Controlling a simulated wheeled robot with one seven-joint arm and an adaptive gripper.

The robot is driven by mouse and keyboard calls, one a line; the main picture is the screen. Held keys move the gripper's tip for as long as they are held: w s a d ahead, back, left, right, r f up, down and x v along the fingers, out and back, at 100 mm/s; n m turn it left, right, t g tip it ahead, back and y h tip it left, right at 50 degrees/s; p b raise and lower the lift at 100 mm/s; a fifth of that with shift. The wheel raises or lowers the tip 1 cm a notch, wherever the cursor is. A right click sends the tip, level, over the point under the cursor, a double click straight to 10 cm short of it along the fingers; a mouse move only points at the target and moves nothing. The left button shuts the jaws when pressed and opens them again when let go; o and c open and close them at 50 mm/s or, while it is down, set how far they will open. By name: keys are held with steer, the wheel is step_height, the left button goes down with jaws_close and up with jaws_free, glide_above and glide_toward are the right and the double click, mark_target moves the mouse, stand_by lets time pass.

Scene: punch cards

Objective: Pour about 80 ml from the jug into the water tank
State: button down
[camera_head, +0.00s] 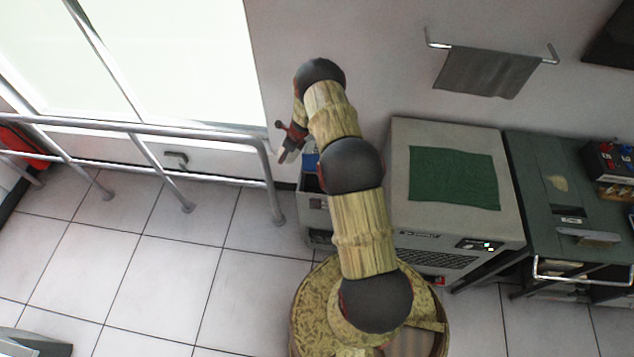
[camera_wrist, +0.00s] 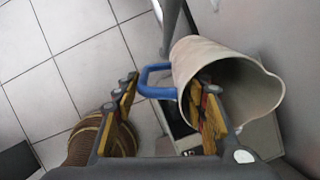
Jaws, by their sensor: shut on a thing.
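The jug (camera_wrist: 197,58) is off-white with a blue handle (camera_wrist: 152,80) and shows at the upper right of the wrist view. It is tilted, with its mouth facing the camera and its lip towards the lower right. My gripper (camera_wrist: 168,98) is shut on the jug; one finger shows in front of its mouth, the other left of the handle. Exactly where it grips is unclear. No liquid is visible. A grey open-topped box (camera_head: 313,203), possibly the water tank, stands left of the large machine; my arm partly hides it. In the head view my gripper (camera_head: 287,143) is near its back.
A large grey machine (camera_head: 440,218) with a green cloth (camera_head: 455,178) stands right of my arm. A metal railing (camera_head: 150,126) runs along the left wall. A dark grey-green cabinet (camera_head: 545,190) stands at the right. The tiled floor at left is mostly clear.

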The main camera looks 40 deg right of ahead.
steer(key=shift+w+a+r+g+p, duration=0.1)
steer(key=shift+w+r+g+p, duration=0.25)
steer(key=shift+p, duration=2.2)
steer(key=shift+r+p, duration=0.1)
steer(key=shift+p, duration=0.2)
